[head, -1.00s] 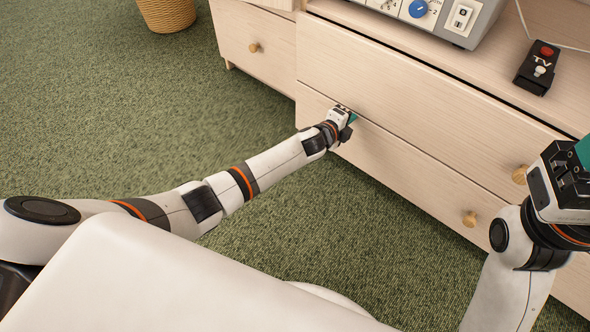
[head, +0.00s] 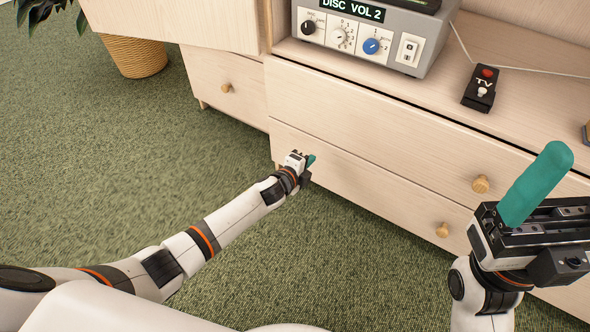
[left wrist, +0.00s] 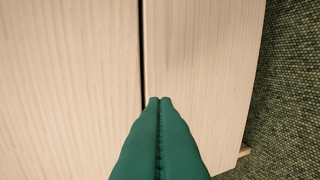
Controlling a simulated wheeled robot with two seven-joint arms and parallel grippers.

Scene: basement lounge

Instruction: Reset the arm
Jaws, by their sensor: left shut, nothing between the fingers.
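My left gripper (head: 312,160) is low beside the lower drawer front of the pale wooden cabinet, near that drawer's left end. Its green fingers are pressed together and empty in the left wrist view (left wrist: 159,99), pointing at the wood near a dark vertical gap. Whether they touch the wood is unclear. My right gripper (head: 548,175) is at the right of the head view, in front of the cabinet, with a teal finger pointing up. Only one finger shape shows, so its opening is unclear.
The cabinet has an upper drawer (head: 365,120) and a lower drawer (head: 370,190) with round knobs. A wicker planter (head: 135,58) stands at back left. Green carpet (head: 110,150) is clear at left.

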